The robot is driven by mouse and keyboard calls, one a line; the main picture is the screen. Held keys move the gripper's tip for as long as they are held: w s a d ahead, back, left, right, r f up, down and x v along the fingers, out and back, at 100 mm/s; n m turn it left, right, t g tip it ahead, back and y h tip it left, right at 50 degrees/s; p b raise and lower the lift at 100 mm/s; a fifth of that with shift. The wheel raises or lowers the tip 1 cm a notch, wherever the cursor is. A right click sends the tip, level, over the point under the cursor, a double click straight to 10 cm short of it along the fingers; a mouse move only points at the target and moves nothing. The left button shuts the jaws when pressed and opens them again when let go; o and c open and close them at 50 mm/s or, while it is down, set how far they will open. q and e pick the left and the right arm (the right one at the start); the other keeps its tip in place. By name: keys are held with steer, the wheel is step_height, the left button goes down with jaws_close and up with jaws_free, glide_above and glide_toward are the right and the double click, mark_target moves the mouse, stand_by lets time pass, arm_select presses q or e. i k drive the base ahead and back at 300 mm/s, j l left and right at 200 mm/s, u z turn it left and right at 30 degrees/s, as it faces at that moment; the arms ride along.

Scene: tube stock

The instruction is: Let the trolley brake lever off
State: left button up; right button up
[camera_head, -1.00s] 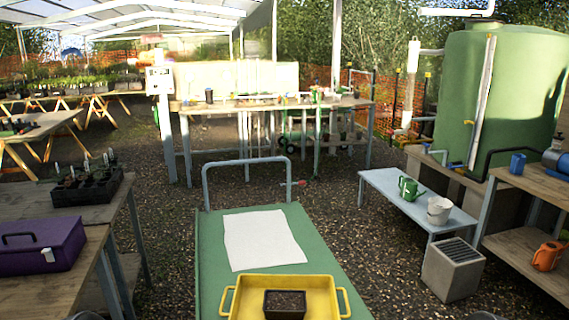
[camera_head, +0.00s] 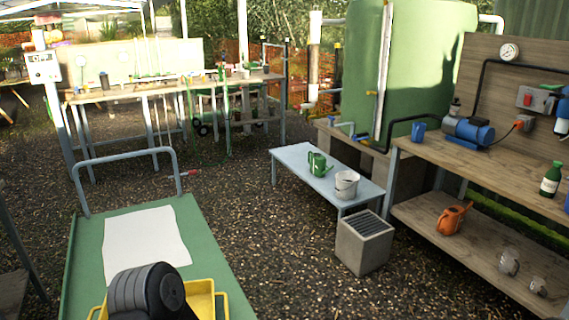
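The trolley (camera_head: 85,255) has a green deck and a grey tube push handle (camera_head: 125,155) at its far end. The brake lever (camera_head: 190,173) sticks out to the right from the handle's right upright, with a red tip; it looks roughly level. It is small, so its exact setting is hard to read. A black ribbed part of one of my arms stands at the bottom, over the near end of the trolley, well short of the lever. Neither gripper's fingers show.
A white sheet (camera_head: 145,240) and a yellow tray (camera_head: 205,300) lie on the trolley. Right of it stand a low bench (camera_head: 300,165) with a green can and white bucket, and a grated box (camera_head: 364,243). Gravel between trolley and bench is clear.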

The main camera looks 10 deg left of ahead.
mark_target(192, 172)
steer(key=i+l+z, duration=0.25)
steer(key=z, duration=0.15)
steer(key=i+l+z, duration=0.35)
steer(key=i+z, duration=0.25)
steer(key=z, duration=0.15)
steer(key=i+u, duration=0.35)
steer(key=i+l+u, duration=0.35)
steer(key=i, duration=0.2)
steer(key=i+j+u, duration=0.15)
steer(key=u, duration=0.3)
steer(key=i+u, duration=0.6)
steer(key=u, duration=0.3)
steer(key=i+u, duration=0.3)
steer(key=u, duration=0.2)
steer(key=i+l+u, duration=0.2)
steer(key=u, duration=0.25)
steer(key=i+l+u, duration=0.35)
steer(key=i+u, duration=0.15)
